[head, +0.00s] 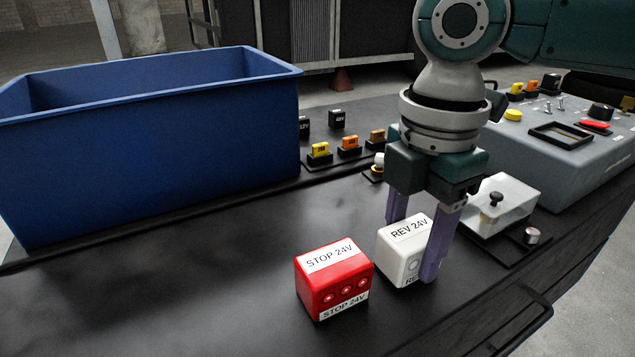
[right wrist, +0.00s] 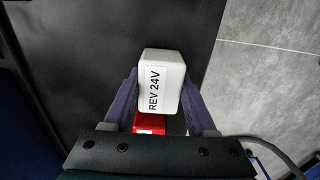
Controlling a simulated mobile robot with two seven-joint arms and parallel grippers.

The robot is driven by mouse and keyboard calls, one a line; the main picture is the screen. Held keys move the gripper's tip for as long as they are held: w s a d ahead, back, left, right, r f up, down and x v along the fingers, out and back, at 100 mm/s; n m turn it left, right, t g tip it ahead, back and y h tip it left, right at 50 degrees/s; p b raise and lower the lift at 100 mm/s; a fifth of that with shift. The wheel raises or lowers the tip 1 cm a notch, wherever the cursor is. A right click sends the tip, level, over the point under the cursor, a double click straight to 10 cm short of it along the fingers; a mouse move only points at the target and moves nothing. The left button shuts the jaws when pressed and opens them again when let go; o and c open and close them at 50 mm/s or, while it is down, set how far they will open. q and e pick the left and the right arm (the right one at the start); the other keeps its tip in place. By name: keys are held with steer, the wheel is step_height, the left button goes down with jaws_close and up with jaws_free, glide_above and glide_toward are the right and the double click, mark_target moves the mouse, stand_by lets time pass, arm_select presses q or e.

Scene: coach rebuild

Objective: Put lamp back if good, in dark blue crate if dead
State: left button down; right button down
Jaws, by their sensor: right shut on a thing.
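A white lamp block (head: 398,262) labelled REV 24V is between the purple fingers of my right gripper (head: 418,245), which is shut on it. In the right wrist view the white lamp (right wrist: 163,85) sits upright between both fingers. A red lamp block (head: 333,282) labelled STOP 24V stands on the black bench just left of it; a bit of it shows behind the white lamp in the right wrist view (right wrist: 150,123). I cannot tell whether the white lamp touches the bench. The dark blue crate (head: 170,150) stands at the left; its floor is hidden. My left gripper is not in view.
A grey control box (head: 570,160) with buttons, switches and a black-framed opening stands at the right. A clear-lidded box with a black knob (head: 515,205) is nearer. Several small coloured fuses (head: 349,143) stand behind. The bench front left (head: 150,300) is clear.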

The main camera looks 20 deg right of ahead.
mark_target(414, 232)
steer(key=shift+c, duration=1)
jaws_free()
steer(key=shift+f, duration=0.1)
step_height(414, 232, up, 12)
steer(key=p, duration=0.2)
steer(key=shift+p, duration=0.3)
